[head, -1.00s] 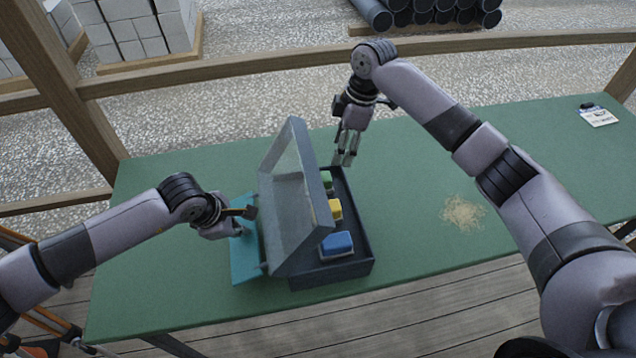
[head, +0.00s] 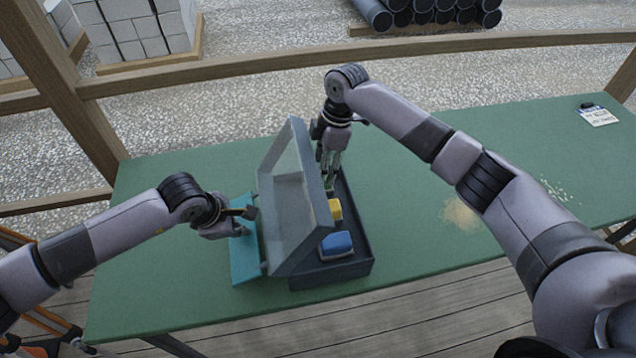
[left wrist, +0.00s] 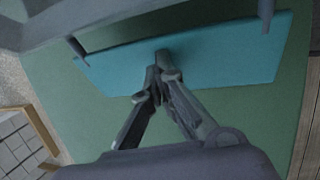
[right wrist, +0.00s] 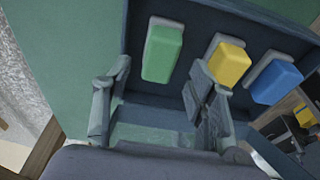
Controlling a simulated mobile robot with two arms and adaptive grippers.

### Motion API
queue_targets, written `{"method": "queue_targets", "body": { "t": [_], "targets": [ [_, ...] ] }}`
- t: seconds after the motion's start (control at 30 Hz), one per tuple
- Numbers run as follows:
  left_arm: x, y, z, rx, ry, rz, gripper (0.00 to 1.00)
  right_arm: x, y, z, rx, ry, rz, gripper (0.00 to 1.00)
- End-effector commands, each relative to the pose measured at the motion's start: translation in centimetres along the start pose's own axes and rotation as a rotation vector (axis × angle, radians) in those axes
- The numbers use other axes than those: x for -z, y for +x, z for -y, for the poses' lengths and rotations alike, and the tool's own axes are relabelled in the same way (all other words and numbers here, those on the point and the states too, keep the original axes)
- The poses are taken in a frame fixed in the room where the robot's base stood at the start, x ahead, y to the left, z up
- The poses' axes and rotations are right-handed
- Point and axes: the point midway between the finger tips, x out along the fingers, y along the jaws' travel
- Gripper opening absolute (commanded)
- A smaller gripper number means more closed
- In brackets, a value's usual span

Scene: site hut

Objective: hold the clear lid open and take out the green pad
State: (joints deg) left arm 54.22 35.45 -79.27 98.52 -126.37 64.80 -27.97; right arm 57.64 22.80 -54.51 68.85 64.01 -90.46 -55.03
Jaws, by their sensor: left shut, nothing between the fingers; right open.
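The clear lid (head: 285,208) stands tilted open on the left side of the dark box (head: 362,240). My left gripper (head: 250,212) is shut and empty, at the lid's outer side above a teal plate (head: 243,262); its fingertips (left wrist: 162,72) meet in front of that plate in the left wrist view. Whether it touches the lid I cannot tell. My right gripper (head: 330,185) is open over the far end of the box. The green pad (right wrist: 163,52) lies in the box, ahead of and between the open fingers (right wrist: 155,95) in the right wrist view; the head view hides it.
A yellow pad (head: 335,209) and a blue pad (head: 337,244) also lie in the box, nearer the front. Sawdust (head: 462,212) and white bits (head: 558,190) lie on the green table (head: 420,255) to the right. A tag (head: 598,117) lies at the far right corner.

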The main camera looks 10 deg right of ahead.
Motion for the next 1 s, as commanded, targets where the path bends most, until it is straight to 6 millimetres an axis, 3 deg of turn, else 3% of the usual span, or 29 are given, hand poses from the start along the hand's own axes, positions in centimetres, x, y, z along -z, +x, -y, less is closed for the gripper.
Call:
{"method": "queue_targets", "body": {
  "t": [0.5, 1.0],
  "targets": [
    [-0.1, 0.0, 0.0, 0.001, 0.000, 0.001, 0.00, 0.0, 4.7, 0.0, 0.000, 0.001, 0.001, 0.52],
    [-0.1, 0.0, 0.0, 0.001, 0.000, 0.001, 0.00, 0.0, 5.5, 0.0, 0.000, 0.000, 0.001, 0.51]
  ]
}}
